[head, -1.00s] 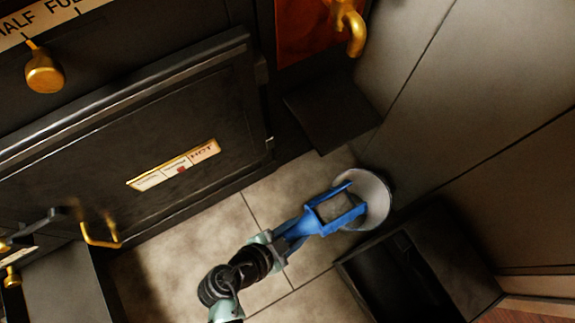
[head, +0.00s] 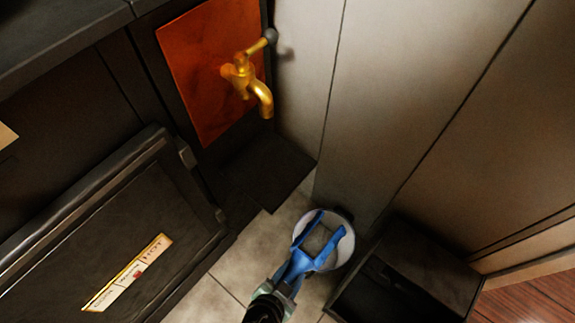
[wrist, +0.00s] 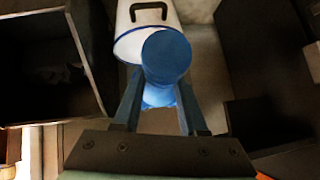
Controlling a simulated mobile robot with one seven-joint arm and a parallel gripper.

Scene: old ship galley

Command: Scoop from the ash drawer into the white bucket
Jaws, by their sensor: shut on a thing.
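The white bucket (head: 349,234) stands on the floor at the lower middle of the head view. In the wrist view the bucket (wrist: 131,43) shows a blue rim and a black handle at the top. My gripper (wrist: 160,104) is shut on a blue scoop (wrist: 166,56), whose rounded end shows in front of the bucket. In the head view the scoop (head: 341,250) lies over the bucket's mouth, with grey showing between its sides. I cannot tell if that is ash, nor how much is in the bucket. I cannot identify the ash drawer for sure.
A dark open box (head: 437,262) stands close right of the bucket; it also shows in the wrist view (wrist: 98,55). The black stove (head: 120,240) is on the left, with a brass tap (head: 262,92) above a dark ledge (head: 265,165). Pale walls close off the back.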

